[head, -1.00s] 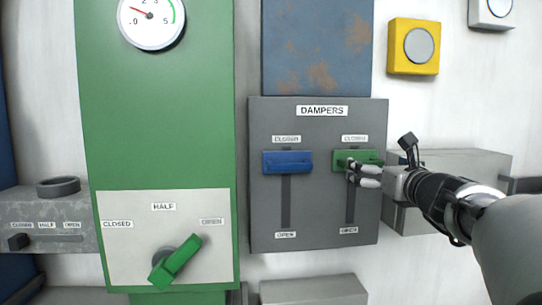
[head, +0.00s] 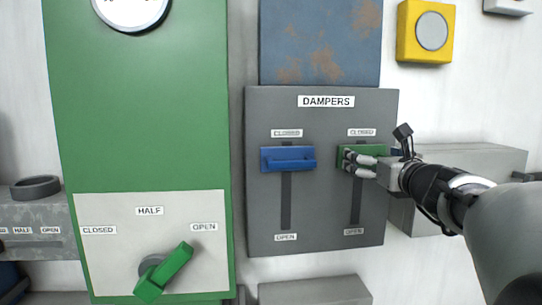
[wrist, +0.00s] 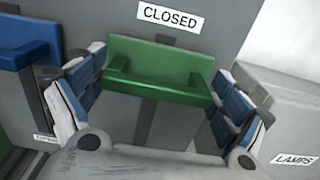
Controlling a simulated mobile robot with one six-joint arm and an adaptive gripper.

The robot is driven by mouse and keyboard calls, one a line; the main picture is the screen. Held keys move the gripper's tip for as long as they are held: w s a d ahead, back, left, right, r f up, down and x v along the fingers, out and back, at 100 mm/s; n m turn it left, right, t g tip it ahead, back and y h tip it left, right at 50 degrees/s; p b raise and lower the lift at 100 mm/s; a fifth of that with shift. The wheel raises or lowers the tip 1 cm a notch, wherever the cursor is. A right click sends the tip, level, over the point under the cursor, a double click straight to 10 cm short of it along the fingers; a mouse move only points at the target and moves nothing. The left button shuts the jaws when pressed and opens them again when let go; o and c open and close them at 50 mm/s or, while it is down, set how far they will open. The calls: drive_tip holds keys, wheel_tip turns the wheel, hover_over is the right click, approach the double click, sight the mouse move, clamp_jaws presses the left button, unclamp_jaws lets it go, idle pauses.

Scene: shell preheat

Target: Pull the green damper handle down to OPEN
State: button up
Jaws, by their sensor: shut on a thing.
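The green damper handle (head: 374,150) sits at the top of the right slot on the grey DAMPERS panel (head: 325,235), just under its CLOSED label. Its OPEN label (head: 354,232) is at the slot's bottom. My gripper (head: 350,161) reaches in from the right and is shut on the green handle. In the wrist view, the handle (wrist: 158,68) lies between the two fingers, one at each end of its bar. In the head view the fingers hide part of the handle.
A blue damper handle (head: 287,158) is close on the left, also under CLOSED. The slot below the green handle (head: 356,205) is clear. A grey box (head: 475,165) stands right of the panel, behind my arm. A green lever (head: 165,270) is at lower left.

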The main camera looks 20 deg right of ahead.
drive_tip(key=c, duration=0.7)
wheel_tip(320, 180, down, 16)
drive_tip(key=b, duration=1.5)
drive_tip(key=shift+r, duration=0.15)
drive_tip(key=o, duration=1.2)
drive_tip(key=shift+r, duration=0.15)
wheel_tip(320, 180, up, 10)
drive_tip(key=shift+f, duration=0.1)
